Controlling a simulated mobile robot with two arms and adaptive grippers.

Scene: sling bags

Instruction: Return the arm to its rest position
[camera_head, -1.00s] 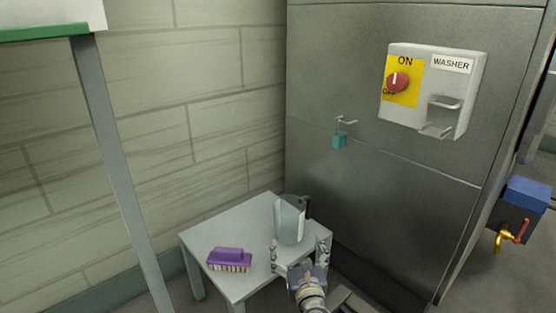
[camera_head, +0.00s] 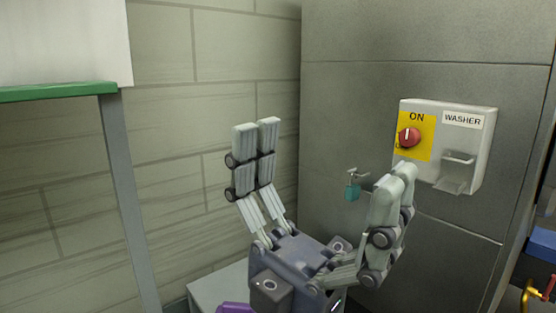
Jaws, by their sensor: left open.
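My left gripper (camera_head: 325,155) fills the lower middle of the head view, raised close to the camera. Its fingers point up and stand wide apart, with nothing between them. My right gripper is not in view. A small grey table (camera_head: 212,287) shows only in part behind my left gripper. A bit of a purple brush (camera_head: 236,308) shows on it at the bottom edge. The jug that stood on this table is not visible now.
A tall metal cabinet (camera_head: 345,95) stands behind, bearing a washer switch box (camera_head: 470,150) with a red knob (camera_head: 409,137). A teal padlock (camera_head: 352,192) hangs on it. A green-edged shelf (camera_head: 55,92) is at left, a brass tap (camera_head: 527,296) at lower right.

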